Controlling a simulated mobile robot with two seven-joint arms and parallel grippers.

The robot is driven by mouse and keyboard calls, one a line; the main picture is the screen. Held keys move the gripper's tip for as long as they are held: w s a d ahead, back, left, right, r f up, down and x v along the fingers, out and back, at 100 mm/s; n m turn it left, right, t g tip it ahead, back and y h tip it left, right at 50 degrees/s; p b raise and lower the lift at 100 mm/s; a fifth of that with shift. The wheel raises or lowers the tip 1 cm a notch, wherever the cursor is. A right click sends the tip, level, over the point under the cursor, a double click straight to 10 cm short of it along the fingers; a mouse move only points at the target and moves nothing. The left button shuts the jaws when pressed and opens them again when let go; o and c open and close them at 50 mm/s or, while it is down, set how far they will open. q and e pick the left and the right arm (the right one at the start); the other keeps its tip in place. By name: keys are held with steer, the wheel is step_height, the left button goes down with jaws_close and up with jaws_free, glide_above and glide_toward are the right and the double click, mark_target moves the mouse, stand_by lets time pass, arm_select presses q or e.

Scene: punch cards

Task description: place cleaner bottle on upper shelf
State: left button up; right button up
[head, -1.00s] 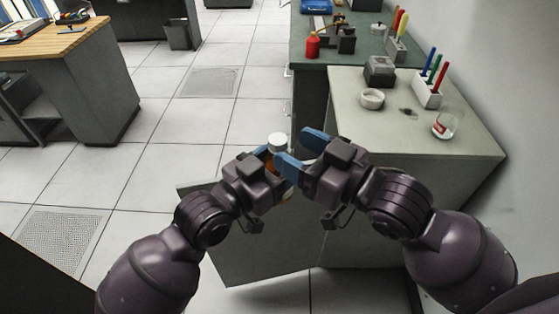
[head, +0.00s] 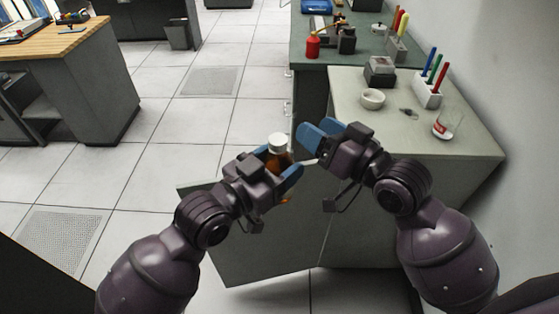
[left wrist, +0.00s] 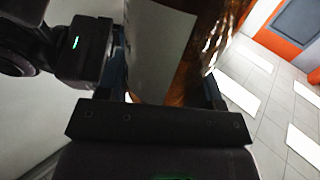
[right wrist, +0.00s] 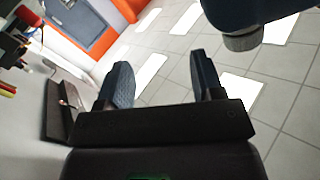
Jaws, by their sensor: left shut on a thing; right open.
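The cleaner bottle (head: 276,150) is amber with a white cap and a pale label. My left gripper (head: 281,170) is shut on it and holds it in the air in front of the grey cabinet. The bottle fills the upper middle of the left wrist view (left wrist: 185,45), its label facing the camera. My right gripper (head: 318,138) is open and empty, just right of the bottle and apart from it. In the right wrist view its two fingers (right wrist: 158,85) stand apart with nothing between them. No upper shelf can be made out; the cabinet's inside is hidden.
A cabinet door (head: 255,255) hangs open below my grippers. A green bench (head: 375,50) stands behind. Open floor lies left.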

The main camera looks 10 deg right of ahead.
steer(key=d+f+m+h, duration=0.2)
steer(key=d+f+h, duration=0.1)
steer(key=d+f, duration=0.3)
steer(key=s+d+f+g+h, duration=0.2)
steer(key=s+f, duration=0.6)
steer(key=f, duration=0.5)
steer(key=s+d+f+g+h, duration=0.2)
steer(key=s+d+f+h, duration=0.2)
steer(key=s+f, duration=0.4)
step_height(320, 180, down, 6)
steer(key=shift+s+f+n+h, duration=0.2)
steer(key=shift+n+h, duration=0.1)
steer(key=shift+h, duration=0.2)
